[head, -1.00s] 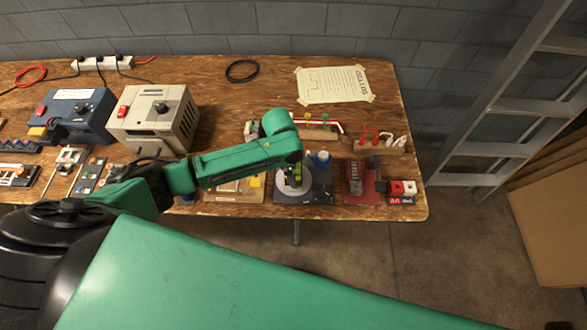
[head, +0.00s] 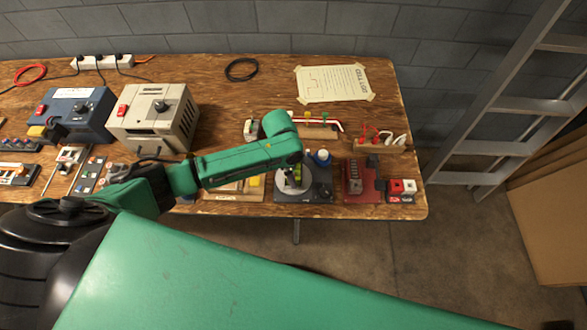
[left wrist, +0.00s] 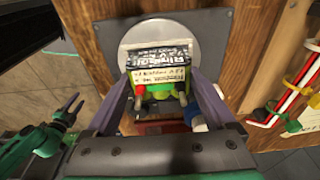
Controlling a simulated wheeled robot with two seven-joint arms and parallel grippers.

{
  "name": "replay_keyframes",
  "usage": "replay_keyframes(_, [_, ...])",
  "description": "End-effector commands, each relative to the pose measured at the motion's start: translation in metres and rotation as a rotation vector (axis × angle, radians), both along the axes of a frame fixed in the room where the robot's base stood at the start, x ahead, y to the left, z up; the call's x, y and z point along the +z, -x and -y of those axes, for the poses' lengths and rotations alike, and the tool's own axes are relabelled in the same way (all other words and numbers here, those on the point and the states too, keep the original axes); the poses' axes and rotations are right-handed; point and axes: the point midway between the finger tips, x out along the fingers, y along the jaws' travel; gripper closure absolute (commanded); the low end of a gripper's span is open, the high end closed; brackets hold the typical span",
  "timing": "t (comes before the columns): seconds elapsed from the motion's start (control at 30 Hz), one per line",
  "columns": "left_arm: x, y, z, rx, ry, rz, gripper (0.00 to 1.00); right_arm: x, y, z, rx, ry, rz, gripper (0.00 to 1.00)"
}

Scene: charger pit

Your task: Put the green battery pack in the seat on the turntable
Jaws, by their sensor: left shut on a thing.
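The green battery pack (left wrist: 160,88) has a dark printed label face and sits between the fingers of my left gripper (left wrist: 158,80), which is shut on it. The pack is over the pale round disc of the turntable (left wrist: 140,35), within a light-edged seat (left wrist: 124,60). I cannot tell whether it is fully down. In the head view my left gripper (head: 291,178) points down at the turntable disc (head: 281,186), with a bit of green showing. My right gripper (left wrist: 72,104) shows at the left of the left wrist view, fingers apart and empty, over the floor.
The turntable's dark base (head: 318,192) stands near the table's front edge. A red board (head: 362,190) is to its right and a wooden block with a yellow part (head: 256,181) to its left. A blue-capped item (head: 320,157) stands close behind.

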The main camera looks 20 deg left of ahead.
Motion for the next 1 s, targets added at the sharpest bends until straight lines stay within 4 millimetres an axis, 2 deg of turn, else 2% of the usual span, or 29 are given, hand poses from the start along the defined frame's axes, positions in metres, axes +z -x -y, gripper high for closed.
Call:
replay_keyframes(0.37, [-0.003, 0.0, 0.0, -0.001, 0.001, 0.001, 0.98, 0.0, 0.0, -0.002, 0.0, -0.003, 0.0, 0.5])
replay_keyframes(0.4, [-0.003, 0.0, 0.0, -0.001, 0.001, 0.001, 0.0, 0.0, 0.0, -0.002, 0.0, -0.003, 0.0, 0.5])
replay_keyframes(0.83, [-0.003, 0.0, 0.0, 0.0, 0.0, -0.001, 0.0, 0.0, 0.0, -0.003, 0.0, -0.004, 0.0, 0.5])
replay_keyframes(1.0, [0.008, 0.0, 0.0, 0.0, 0.0, 0.0, 0.0, 0.012, 0.0, -0.003, 0.0, -0.003, 0.0, 0.5])
